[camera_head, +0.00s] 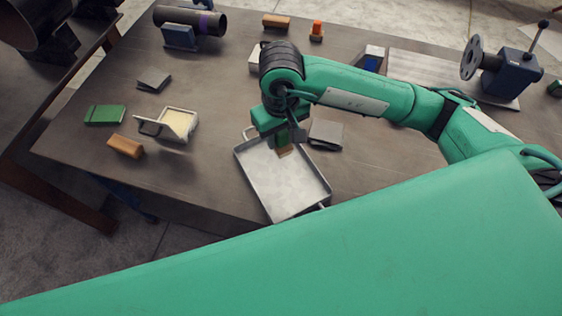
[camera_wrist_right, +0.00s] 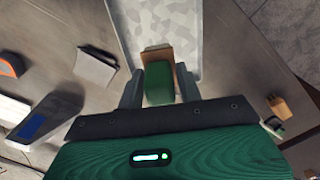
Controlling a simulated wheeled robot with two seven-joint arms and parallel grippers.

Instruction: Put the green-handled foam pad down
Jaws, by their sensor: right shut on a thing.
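My right gripper (camera_head: 283,136) is over the far part of a shallow metal tray (camera_head: 290,192). It is shut on the green handle of the foam pad. In the right wrist view the green handle (camera_wrist_right: 159,84) sits between the two fingers, with the tan foam (camera_wrist_right: 158,52) showing around and beyond it. In the head view only a small tan corner of the pad (camera_head: 285,152) shows below the gripper. I cannot tell whether the foam touches the tray floor. My left gripper is not in view.
A grey block (camera_head: 326,134) lies right of the tray. Left of it are a handled white container (camera_head: 178,124), an orange-brown block (camera_head: 126,146) and a green box (camera_head: 105,114). A dark pipe (camera_head: 192,19) and a flanged blue fixture (camera_head: 508,76) stand farther back.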

